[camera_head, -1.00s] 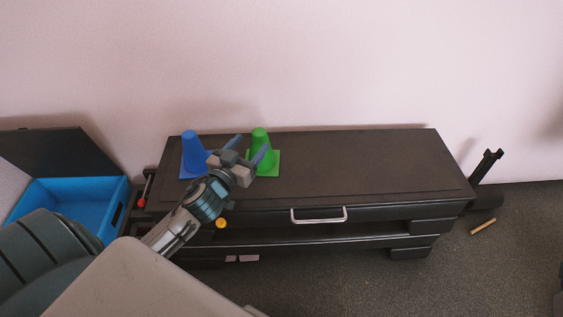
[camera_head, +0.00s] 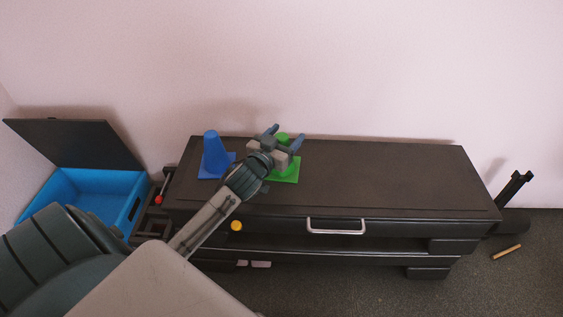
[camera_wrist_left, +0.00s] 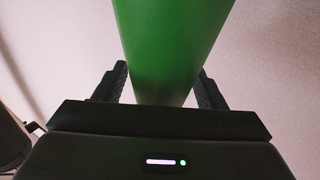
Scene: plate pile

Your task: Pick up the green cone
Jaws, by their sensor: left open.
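The green cone (camera_head: 288,178) stands on the dark cabinet top, its square base showing below my gripper and its upper part mostly hidden. My left gripper (camera_head: 285,134) is open at the cone's top, with a finger to either side in the head view. In the left wrist view the green cone (camera_wrist_left: 172,40) fills the middle and narrows toward the palm. The open left gripper (camera_wrist_left: 160,70) has its fingers on both sides of it; contact cannot be told. My right gripper is not in view.
A blue cone (camera_head: 214,155) stands just left of the green one on the cabinet (camera_head: 400,180). A blue open box (camera_head: 90,185) with a dark lid is at the left. The cabinet's right side is clear. A wall rises close behind.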

